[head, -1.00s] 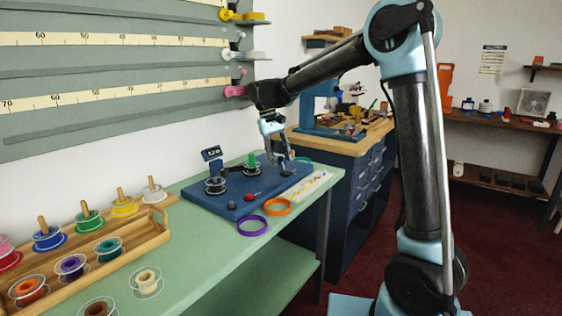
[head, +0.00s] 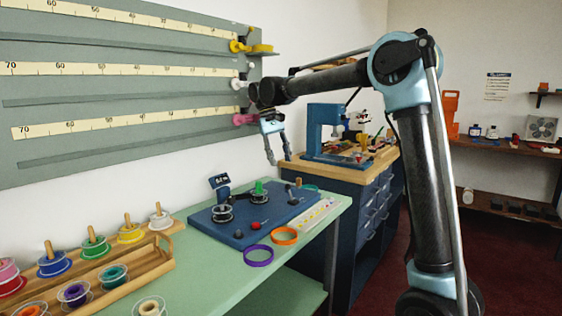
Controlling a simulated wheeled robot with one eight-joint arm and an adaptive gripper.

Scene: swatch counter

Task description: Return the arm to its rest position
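My arm reaches across the head view from the right. My gripper (head: 276,154) hangs down above the far right part of the blue board (head: 230,237), with clear air below it. Its two fingers are spread apart and nothing shows between them. The board lies on the green counter (head: 205,268) and carries a clear spool, a green spool (head: 259,192), a small dark display (head: 219,182), a red knob and a dark post (head: 290,194).
A wooden spool rack (head: 148,262) fills the left of the counter. Purple (head: 258,255) and orange (head: 284,235) rings lie at the board's front edge. The wall ruler panel (head: 100,90) with coloured pegs is close to my wrist. A blue workbench (head: 365,200) stands behind the arm.

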